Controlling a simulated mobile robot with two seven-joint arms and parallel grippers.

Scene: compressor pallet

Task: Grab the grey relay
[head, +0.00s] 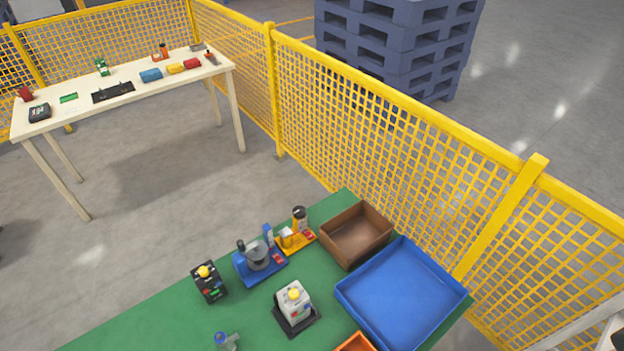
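On the green table (140,333), a light grey block with a yellow knob on top, which looks like the grey relay (294,304), stands upright on a dark base. A similar black block with a yellow knob (209,284) stands to its left. Nothing touches the grey relay from above. Neither of my grippers shows in the head view, so I cannot see whether they are open or shut.
A blue tray (372,274) and a brown box (382,244) stand right of the relay. An orange bin (355,343) is cut off below. Blue (259,262) and yellow (296,238) devices stand behind it. Yellow mesh fence (400,140) runs behind the table. A wooden table (135,92) is farther left.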

